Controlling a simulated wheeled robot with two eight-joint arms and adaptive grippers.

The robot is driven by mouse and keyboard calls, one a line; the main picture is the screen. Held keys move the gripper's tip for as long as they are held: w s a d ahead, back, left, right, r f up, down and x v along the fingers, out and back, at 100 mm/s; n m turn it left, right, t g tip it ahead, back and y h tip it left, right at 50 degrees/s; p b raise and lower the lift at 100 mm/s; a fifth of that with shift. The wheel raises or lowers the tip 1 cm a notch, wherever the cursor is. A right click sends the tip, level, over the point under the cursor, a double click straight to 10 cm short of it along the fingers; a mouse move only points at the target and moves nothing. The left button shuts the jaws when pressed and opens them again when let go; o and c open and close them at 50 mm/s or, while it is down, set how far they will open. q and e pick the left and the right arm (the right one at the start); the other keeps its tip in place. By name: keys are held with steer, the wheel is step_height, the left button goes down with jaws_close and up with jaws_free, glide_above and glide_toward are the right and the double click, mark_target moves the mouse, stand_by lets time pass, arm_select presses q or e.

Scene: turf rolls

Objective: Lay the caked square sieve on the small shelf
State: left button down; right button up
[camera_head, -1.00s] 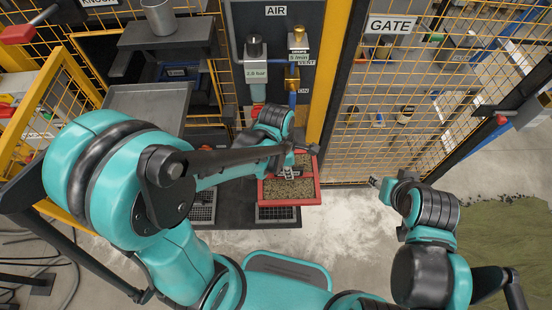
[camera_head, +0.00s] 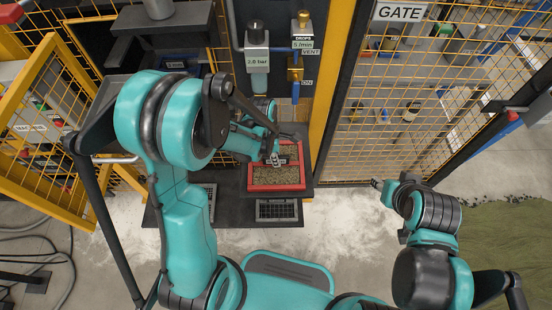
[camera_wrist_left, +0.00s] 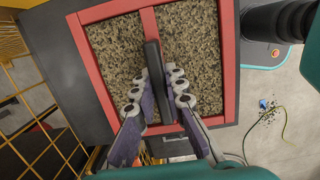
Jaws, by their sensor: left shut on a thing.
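The caked square sieve (camera_head: 302,176) has a red frame with a crossbar and is filled with brown, grainy material. It also shows in the left wrist view (camera_wrist_left: 231,60). My left gripper (camera_head: 275,158) is shut on the sieve's dark handle bar (camera_wrist_left: 153,60), with one finger on each side in the left wrist view. A dark flat plate (camera_head: 308,187) shows under and around the sieve; I cannot tell whether they touch, or whether this is the small shelf. My right gripper (camera_head: 377,183) is off to the right, away from the sieve; its fingers are too small to read.
An air panel with a gauge (camera_head: 257,62) and a blue pipe stands behind the sieve. A dark shelf (camera_head: 165,25) with a metal cup (camera_head: 158,8) is at the upper left. Yellow mesh fencing and the gate (camera_head: 400,12) close off the right.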

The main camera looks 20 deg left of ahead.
arm_select(q)
steer(key=shift+f, duration=0.1)
steer(key=c, duration=1.6)
jaws_free()
